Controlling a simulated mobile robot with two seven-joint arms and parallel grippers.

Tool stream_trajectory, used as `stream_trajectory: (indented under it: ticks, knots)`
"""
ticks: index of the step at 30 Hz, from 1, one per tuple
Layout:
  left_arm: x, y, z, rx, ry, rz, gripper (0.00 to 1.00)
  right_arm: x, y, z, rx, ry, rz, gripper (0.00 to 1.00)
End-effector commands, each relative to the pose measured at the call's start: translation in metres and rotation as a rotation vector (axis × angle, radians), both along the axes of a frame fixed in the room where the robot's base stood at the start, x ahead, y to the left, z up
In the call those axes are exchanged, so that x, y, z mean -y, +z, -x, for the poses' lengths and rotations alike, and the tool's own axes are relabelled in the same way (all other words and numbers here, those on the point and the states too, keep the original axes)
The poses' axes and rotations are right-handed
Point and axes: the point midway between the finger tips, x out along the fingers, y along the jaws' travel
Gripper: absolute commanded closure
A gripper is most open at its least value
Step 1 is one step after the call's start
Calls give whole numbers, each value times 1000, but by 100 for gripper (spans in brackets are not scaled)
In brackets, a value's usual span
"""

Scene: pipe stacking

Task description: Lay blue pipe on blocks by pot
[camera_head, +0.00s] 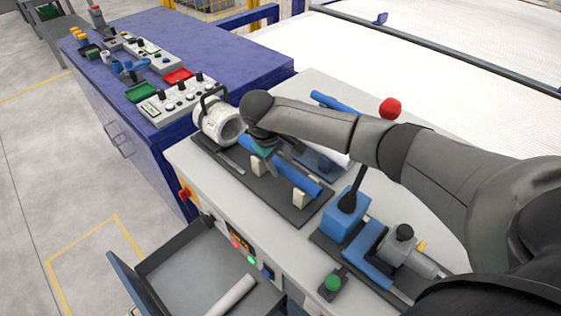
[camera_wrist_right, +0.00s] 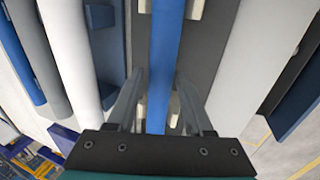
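The blue pipe (camera_head: 306,183) lies along two cream blocks (camera_head: 299,199) on a dark plate (camera_head: 235,175). The white pot-like cylinder (camera_head: 215,122) with a black handle stands at the plate's far-left end, close to the pipe's far end. My right gripper (camera_head: 266,158) is over the pipe, near the block closer to the pot, and its wrist hides part of the pipe. In the right wrist view, the blue pipe (camera_wrist_right: 165,50) runs between the gripper's fingers (camera_wrist_right: 162,90), with gaps on both sides, so the gripper is open. My left gripper is not in view.
Another blue pipe (camera_head: 334,102) and a white pipe (camera_head: 339,157) lie behind my right forearm. A red button (camera_head: 390,108) and a blue device (camera_head: 343,214) with a black lever are at the right. An open drawer (camera_head: 190,262) juts out in front.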

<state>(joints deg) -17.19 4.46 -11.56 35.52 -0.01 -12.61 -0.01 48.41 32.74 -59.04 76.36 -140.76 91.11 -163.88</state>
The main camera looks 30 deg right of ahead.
Motion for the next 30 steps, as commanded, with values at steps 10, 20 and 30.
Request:
stream_trajectory:
  ticks: [10, 20, 30]
  knots:
    - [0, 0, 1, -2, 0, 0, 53, 0, 0, 0, 0, 0, 0, 26]
    - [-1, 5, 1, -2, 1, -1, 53, -6, 26, 1, 4, 2, 1, 26]
    - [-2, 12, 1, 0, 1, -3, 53, -29, 103, 10, 5, 3, 1, 26]
